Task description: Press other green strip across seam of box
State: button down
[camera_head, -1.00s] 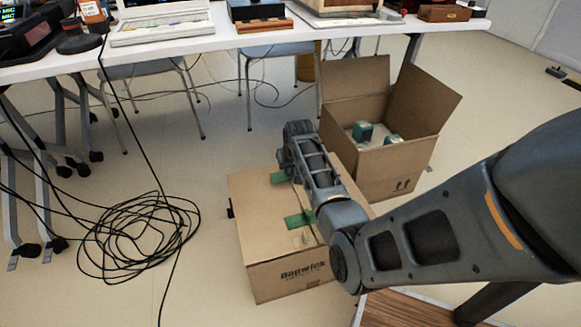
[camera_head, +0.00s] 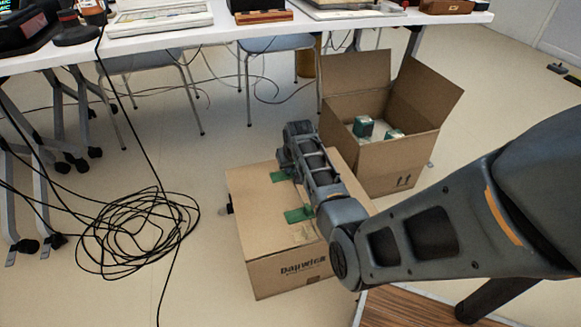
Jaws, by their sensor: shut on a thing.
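A closed brown cardboard box (camera_head: 262,235) with dark print on its front stands on the floor below my arm. One green strip (camera_head: 299,214) lies on its lid towards the front, partly beside my forearm. The other green strip (camera_head: 280,176) shows at the far part of the lid, right by my gripper (camera_head: 285,163). My gripper is at the far end of my arm, low over the lid, and is shut on this far strip. Its fingertips are mostly hidden by my wrist. My arm also hides part of the lid and seam, so I cannot tell whether the far strip lies flat.
An open carton (camera_head: 388,165) with green-and-white items inside stands behind and right of the box. A coil of black cable (camera_head: 135,232) lies on the floor at left. A white table (camera_head: 200,38) with equipment and chairs is behind. A wooden surface (camera_head: 405,308) is at the bottom right.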

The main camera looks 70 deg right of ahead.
jog(key=shift+f, duration=0.1)
dwell(0.3)
jog(key=c, duration=1.1)
grip_release()
notch_tip(320, 180, up, 8)
jog(key=p, duration=0.8)
jog(key=shift+a, duration=0.1)
